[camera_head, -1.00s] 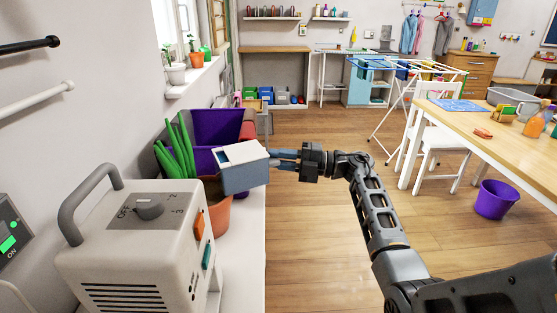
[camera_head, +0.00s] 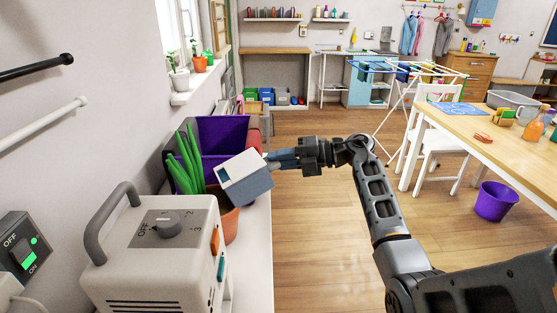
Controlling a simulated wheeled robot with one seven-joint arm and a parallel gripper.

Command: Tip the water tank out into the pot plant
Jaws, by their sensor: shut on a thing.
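The water tank (camera_head: 246,179) is a blue-grey box with a white top and a dark opening in it. My gripper (camera_head: 278,160) is shut on its right end and holds it up, tilted, with its left side lower. The pot plant has upright green leaves (camera_head: 187,163) and a terracotta pot (camera_head: 231,224). The tank is above the right part of the pot and hides part of its rim. The leaves stand just left of the tank. I cannot see any water.
A pale dehumidifier-like machine (camera_head: 160,255) with a dial and grey handle stands in front of the plant on the white shelf (camera_head: 256,250). Purple bins (camera_head: 222,130) stand behind the plant. A wall switch (camera_head: 22,252) is at left.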

